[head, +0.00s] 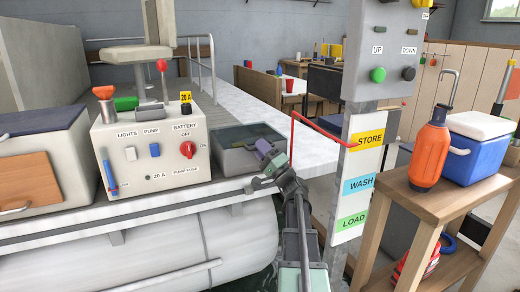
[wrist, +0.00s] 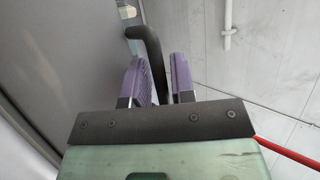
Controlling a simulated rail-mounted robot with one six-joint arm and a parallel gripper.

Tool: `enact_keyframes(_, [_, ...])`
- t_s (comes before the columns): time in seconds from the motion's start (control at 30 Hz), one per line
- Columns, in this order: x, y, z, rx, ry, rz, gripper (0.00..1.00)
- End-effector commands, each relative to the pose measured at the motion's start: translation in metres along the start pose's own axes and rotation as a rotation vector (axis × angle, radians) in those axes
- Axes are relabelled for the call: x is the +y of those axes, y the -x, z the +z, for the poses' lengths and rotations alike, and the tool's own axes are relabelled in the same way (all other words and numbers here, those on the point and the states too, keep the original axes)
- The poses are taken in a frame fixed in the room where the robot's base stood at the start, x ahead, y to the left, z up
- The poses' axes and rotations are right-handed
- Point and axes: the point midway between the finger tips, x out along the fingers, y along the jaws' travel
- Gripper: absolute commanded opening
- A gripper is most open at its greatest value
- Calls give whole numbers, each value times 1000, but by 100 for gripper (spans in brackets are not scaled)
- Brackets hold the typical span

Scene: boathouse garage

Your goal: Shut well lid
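A low grey box with a dark, flat top (head: 240,146), seemingly the well, is set at the deck edge right of the switch box. I cannot tell whether that dark area is a lid or the inside. My gripper (head: 269,157) is at the box's front right corner, its purple fingers pointing up and left. In the wrist view a bent black handle (wrist: 150,43) runs down between the purple fingers (wrist: 168,80). A smooth grey panel (wrist: 75,55), perhaps the lid, fills the left there. The fingers stand slightly apart; whether they press on the handle is unclear.
A white switch box (head: 150,150) stands left of the well. A red bar (head: 318,128) juts from the signed post (head: 355,185) close to my arm. A wooden stand (head: 432,205) carries an orange bottle (head: 430,153) and a blue cooler (head: 478,148).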

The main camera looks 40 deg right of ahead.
Motion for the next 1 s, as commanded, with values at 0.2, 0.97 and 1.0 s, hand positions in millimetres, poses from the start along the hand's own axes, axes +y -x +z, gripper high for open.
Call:
enact_keyframes(0.2, [6, 46, 3, 2, 2, 1, 24])
enact_keyframes(0.97, [0, 106, 0, 0, 0, 0, 24])
enact_keyframes(1.0, [0, 106, 0, -1, -9, -1, 24])
